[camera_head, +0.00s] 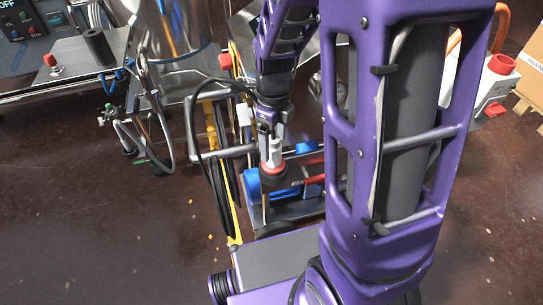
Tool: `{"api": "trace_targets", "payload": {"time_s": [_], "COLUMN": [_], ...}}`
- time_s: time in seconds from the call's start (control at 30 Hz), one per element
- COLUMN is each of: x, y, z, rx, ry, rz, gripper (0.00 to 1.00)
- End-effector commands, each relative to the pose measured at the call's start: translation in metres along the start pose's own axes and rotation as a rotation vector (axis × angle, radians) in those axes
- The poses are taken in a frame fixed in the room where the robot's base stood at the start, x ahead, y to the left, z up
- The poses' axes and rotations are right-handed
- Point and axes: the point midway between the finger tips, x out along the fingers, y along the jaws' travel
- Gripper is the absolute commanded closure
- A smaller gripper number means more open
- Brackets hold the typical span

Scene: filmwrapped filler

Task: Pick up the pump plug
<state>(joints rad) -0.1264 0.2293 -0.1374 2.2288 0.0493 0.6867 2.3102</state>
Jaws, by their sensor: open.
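My gripper (268,127) points down near the middle of the view, at the end of my purple arm, and is open. A white cylindrical piece with a red collar (272,158), which looks like the pump plug, stands upright directly below it. The gripper is right at its upper end; I cannot tell whether the fingers touch it or are around it. The fingertips are small and partly hidden by my wrist. Below and around the plug is a low unit with blue parts (311,188), perhaps the pump.
A yellow post (232,205) and dark hanging cables (213,188) stand just left of the gripper. A steel vessel (172,35) is at upper left, beside a control panel (28,38). A red and white box (497,80) and a carton (535,75) are at right. Floor at lower left is clear.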

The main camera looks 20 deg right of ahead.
Motion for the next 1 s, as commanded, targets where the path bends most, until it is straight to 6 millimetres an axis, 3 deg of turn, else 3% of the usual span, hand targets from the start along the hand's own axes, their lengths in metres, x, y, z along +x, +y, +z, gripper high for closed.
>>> {"api": "trace_targets", "payload": {"time_s": [0.03,0.17,0.47,0.93,1.0], "x": [0.012,0.025,0.027,0.027,0.027], "y": [-0.002,-0.002,-0.002,-0.002,-0.002], "z": [0.000,0.000,0.000,0.000,0.000], "rx": [0.002,0.001,0.000,0.000,0.000], "ry": [0.002,0.001,-0.001,0.000,0.000], "rz": [0.002,0.001,-0.001,-0.001,-0.001], "gripper": [0.13,0.13,0.15,1.00,1.00]}}
